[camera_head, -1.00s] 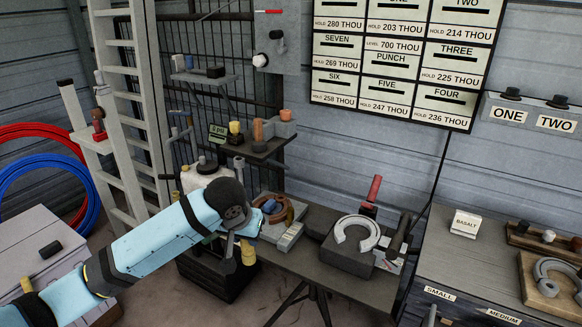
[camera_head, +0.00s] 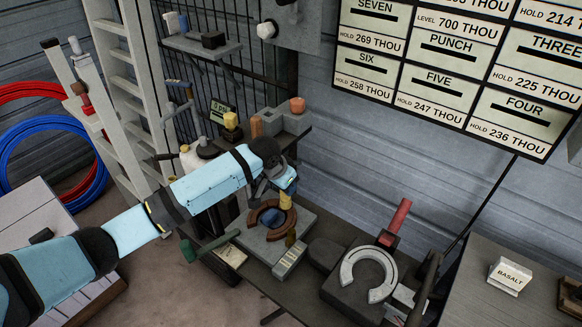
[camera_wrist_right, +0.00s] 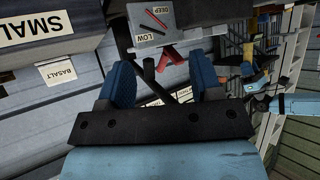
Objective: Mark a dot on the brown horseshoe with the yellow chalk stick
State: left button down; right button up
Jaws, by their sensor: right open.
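The brown horseshoe (camera_head: 258,228) lies on a grey block on the dark bench, left of centre in the head view. My left gripper (camera_head: 287,186) is above its back right side, shut on the yellow chalk stick (camera_head: 286,201). The chalk points down, with its lower end close to the horseshoe's right arm. I cannot tell whether it touches. The gripper hides part of the chalk's top. My right gripper (camera_wrist_right: 165,85) is open and empty in the right wrist view, with its blue fingers wide apart. It does not show in the head view.
A light grey horseshoe (camera_head: 349,270) lies on a dark block to the right, with a red-handled tool (camera_head: 397,220) behind it. A green-handled tool (camera_head: 207,246) lies left of the brown horseshoe. A small shelf with blocks stands behind my left gripper.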

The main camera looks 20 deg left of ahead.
aim_at(289, 201)
pick_arm(q)
jog(key=shift+w+d+f+m+p, duration=0.2)
jog(key=shift+w+d+m+p, duration=0.15)
jog(key=shift+w, duration=0.25)
jog(key=shift+w+f+m, duration=0.15)
jog(key=shift+f+m, duration=0.1)
jog(key=shift+d+f, duration=0.1)
jog(key=shift+s, duration=0.2)
jog(key=shift+r+p, duration=0.25)
jog(key=shift+p, duration=0.4)
jog(key=shift+f+b, duration=0.35)
jog(key=shift+f, duration=0.3)
jog(key=shift+f+b, duration=0.65)
jog(key=shift+f, duration=2.4)
pick_arm(e)
jog(key=shift+s+d+f, duration=0.15)
jog(key=shift+s, duration=0.2)
jog(key=shift+r, duration=0.2)
pick_arm(q)
jog(key=shift+p, duration=0.35)
pick_arm(e)
jog(key=shift+r, duration=0.3)
